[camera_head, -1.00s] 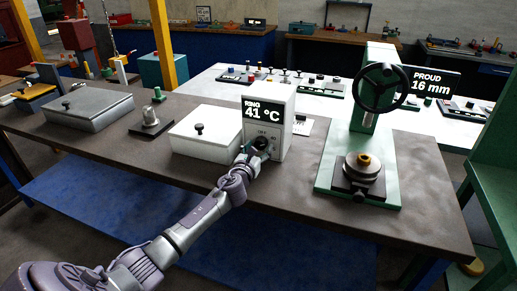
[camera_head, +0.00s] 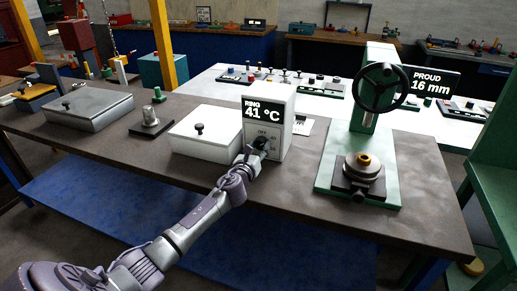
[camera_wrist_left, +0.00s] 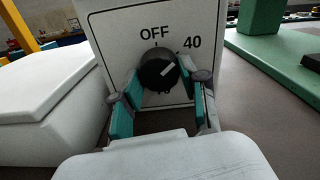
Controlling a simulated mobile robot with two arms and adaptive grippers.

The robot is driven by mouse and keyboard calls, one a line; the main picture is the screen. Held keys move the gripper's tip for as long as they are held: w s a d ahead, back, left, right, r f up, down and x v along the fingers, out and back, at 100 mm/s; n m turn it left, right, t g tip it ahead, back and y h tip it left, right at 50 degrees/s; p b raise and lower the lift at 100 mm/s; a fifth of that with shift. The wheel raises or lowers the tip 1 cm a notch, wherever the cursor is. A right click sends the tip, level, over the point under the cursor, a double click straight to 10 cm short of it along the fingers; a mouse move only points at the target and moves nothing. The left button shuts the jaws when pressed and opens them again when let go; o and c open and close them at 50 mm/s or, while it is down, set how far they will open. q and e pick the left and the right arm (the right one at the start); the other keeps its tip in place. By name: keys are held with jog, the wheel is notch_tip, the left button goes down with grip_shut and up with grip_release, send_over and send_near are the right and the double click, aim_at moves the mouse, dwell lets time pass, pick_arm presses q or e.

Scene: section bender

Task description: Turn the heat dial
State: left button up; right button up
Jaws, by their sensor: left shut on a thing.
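A white heater box (camera_head: 280,130) with a "RING 41 °C" display stands on the brown bench. Its black heat dial (camera_wrist_left: 158,68) is on the front face, below "OFF" and left of "40" in the left wrist view. The white pointer line on the dial slants up and right, toward the 40 side. A lower number is mostly hidden behind the dial. My left gripper (camera_wrist_left: 158,80) is shut on the dial, with a teal finger pad on each side. It also shows in front of the box in the head view (camera_head: 257,150). My right gripper is out of view.
A white lidded box (camera_head: 205,134) stands just left of the heater. A green press (camera_head: 365,130) with a black handwheel and a "PROUD 16 mm" display stands to the right. A grey lidded case (camera_head: 88,108) lies far left. The front bench strip is mostly clear.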

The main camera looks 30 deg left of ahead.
pick_arm(q)
jog(key=n, duration=0.5)
jog(key=shift+d+n, duration=0.1)
jog(key=shift+n, duration=0.2)
jog(key=n, duration=0.5)
jog(key=shift+b, duration=0.4)
jog(key=shift+n, duration=0.4)
jog(key=o, duration=1.1)
jog(key=shift+s, duration=0.1)
jog(key=v, duration=1.1)
jog(key=shift+s+d, duration=0.2)
jog(key=shift+s, duration=0.2)
